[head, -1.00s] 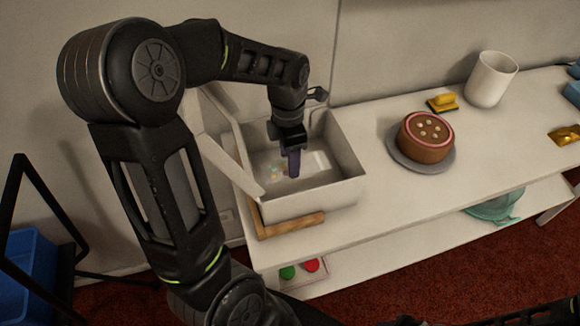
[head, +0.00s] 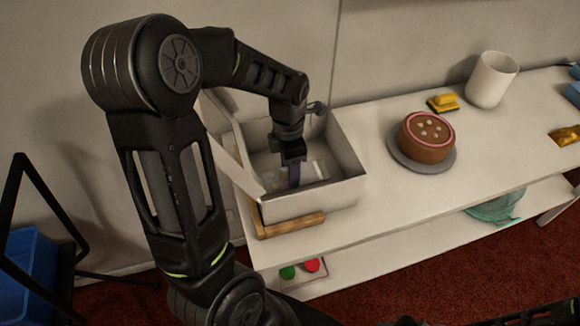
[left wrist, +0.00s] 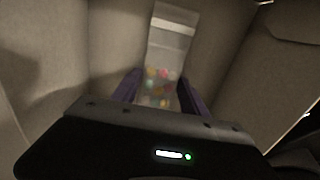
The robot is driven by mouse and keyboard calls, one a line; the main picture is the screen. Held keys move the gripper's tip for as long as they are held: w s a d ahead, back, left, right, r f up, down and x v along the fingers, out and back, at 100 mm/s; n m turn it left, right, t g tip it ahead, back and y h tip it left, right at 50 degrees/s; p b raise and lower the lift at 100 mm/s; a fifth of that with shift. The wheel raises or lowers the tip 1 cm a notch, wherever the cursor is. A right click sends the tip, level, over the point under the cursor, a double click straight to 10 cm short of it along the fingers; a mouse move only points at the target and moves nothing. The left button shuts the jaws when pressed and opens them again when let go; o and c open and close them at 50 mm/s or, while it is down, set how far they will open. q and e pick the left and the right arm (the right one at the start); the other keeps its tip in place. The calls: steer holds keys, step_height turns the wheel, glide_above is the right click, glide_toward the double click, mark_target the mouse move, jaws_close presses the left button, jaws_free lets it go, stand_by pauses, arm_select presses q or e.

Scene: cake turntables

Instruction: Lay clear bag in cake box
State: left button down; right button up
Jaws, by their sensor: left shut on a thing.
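The white cake box (head: 310,203) stands open on the left end of the white table, its lid leaning up at the left. My left gripper (head: 294,184) reaches down inside the box, its purple fingers shut on the clear bag. In the left wrist view the clear bag (left wrist: 170,45) shows between the fingers of the left gripper (left wrist: 160,95), with several coloured bits in its lower part. The bag is low inside the box walls; I cannot tell whether it touches the floor. My right gripper is not seen.
A wooden board (head: 290,226) sticks out under the box front. The table between box and cake is clear.

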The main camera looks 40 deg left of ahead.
arm_select(q)
steer(key=shift+f, duration=0.45)
steer(key=c, duration=0.6)
jaws_free()
steer(key=shift+r+p, duration=0.3)
steer(key=shift+r, duration=0.4)
steer(key=r, duration=1.2)
steer(key=shift+w+a, duration=0.15)
steer(key=shift+a, duration=0.15)
